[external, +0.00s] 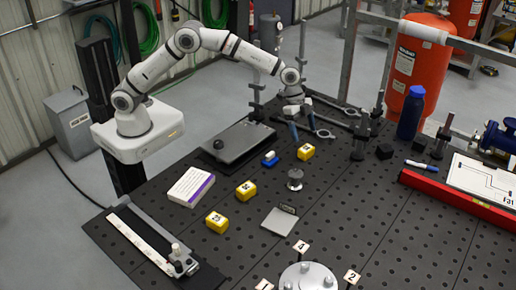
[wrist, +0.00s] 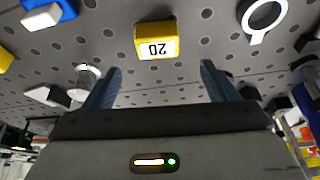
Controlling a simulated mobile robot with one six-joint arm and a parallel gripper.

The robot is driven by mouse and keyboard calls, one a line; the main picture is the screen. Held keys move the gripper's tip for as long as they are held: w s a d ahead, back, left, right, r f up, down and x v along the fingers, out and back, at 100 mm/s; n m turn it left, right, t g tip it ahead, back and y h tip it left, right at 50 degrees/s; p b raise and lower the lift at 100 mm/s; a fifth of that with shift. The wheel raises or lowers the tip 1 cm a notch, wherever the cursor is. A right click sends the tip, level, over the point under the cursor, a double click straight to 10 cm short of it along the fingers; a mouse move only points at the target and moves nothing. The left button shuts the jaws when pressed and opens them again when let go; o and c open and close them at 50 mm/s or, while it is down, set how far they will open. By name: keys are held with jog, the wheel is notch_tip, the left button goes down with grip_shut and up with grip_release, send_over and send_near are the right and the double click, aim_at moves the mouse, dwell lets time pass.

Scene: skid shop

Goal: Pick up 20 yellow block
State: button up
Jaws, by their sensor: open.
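The yellow block marked 20 (wrist: 156,41) sits on the perforated table ahead of my gripper in the wrist view, its label upside down. It lies between the lines of the two fingers but beyond their tips. It appears to be the yellow block (external: 306,152) nearest the gripper in the external view. My gripper (external: 303,129) is open and empty above the table, behind that block; its blue fingers also show in the wrist view (wrist: 161,70). Two more yellow blocks stand further left, one in the middle (external: 246,190) and one nearer (external: 217,222).
A blue-and-white object (external: 270,158) lies just left of the block. A metal weight (external: 295,179) stands in front of it.

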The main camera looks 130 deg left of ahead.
aim_at(307, 148)
jog(key=p+x, duration=0.2)
jog(key=x, duration=0.5)
jog(key=shift+s+d+p, duration=0.1)
jog(key=shift+s+p, duration=0.1)
jog(key=shift+p, duration=0.1)
jog(key=shift+w+f, duration=0.2)
jog(key=shift+f, duration=0.35)
jog(key=shift+c, duration=0.6)
jog(key=c, duration=0.9)
jog(key=shift+c, duration=0.5)
jog(key=shift+r, duration=0.15)
